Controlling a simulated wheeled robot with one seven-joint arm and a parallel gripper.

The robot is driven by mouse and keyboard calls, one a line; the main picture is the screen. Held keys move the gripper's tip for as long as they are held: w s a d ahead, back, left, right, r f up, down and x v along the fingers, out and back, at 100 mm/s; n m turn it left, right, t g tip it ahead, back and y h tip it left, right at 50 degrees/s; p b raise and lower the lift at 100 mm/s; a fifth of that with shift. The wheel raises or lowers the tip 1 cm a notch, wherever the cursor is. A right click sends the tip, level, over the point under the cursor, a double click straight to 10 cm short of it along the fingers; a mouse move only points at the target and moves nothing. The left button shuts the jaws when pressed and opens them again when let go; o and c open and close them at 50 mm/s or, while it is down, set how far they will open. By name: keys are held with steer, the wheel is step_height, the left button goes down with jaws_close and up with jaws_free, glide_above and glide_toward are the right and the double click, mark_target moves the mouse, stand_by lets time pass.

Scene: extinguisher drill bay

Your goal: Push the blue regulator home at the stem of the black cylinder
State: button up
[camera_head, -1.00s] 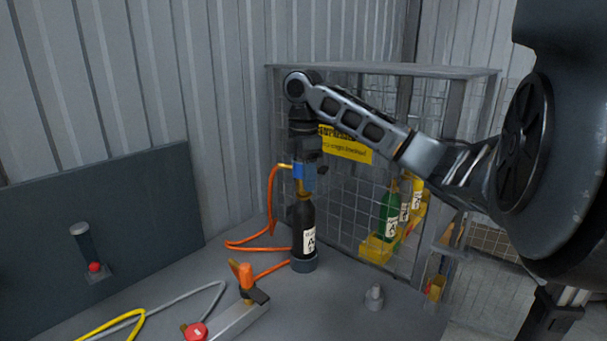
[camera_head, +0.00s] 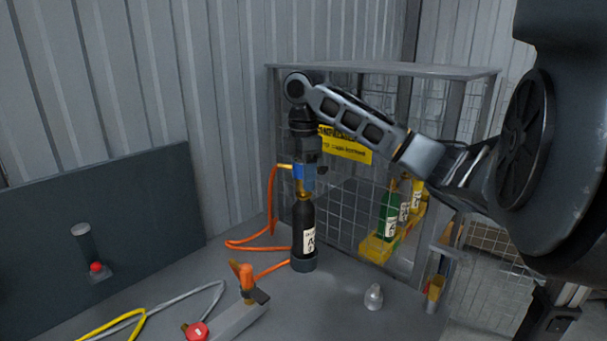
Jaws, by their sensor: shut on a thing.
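The black cylinder (camera_head: 302,228) stands upright in a round grey holder on the bench, with a white label on its front and a brass-coloured part at its top. The blue regulator (camera_head: 299,172) is directly above that brass-coloured part, in line with the cylinder. My gripper (camera_head: 306,168) points down from above and is shut on the regulator. The gripper covers part of the regulator, and the exact seating at the stem is too small to tell. An orange hose (camera_head: 272,205) runs from the regulator's left side down to the bench.
A mesh cage (camera_head: 345,220) with a yellow sign stands close behind and right of the cylinder. Green and yellow cylinders sit inside it. An orange-topped fitting (camera_head: 246,278), a red knob (camera_head: 197,331) and a small grey stopper (camera_head: 374,297) are on the bench.

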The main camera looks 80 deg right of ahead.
steer(key=shift+f+b, duration=0.45)
steer(key=shift+f, duration=0.3)
stand_by(0.5)
steer(key=o, duration=1.3)
steer(key=shift+c, duration=0.2)
step_height(320, 180, up, 8)
steer(key=shift+f, duration=0.1)
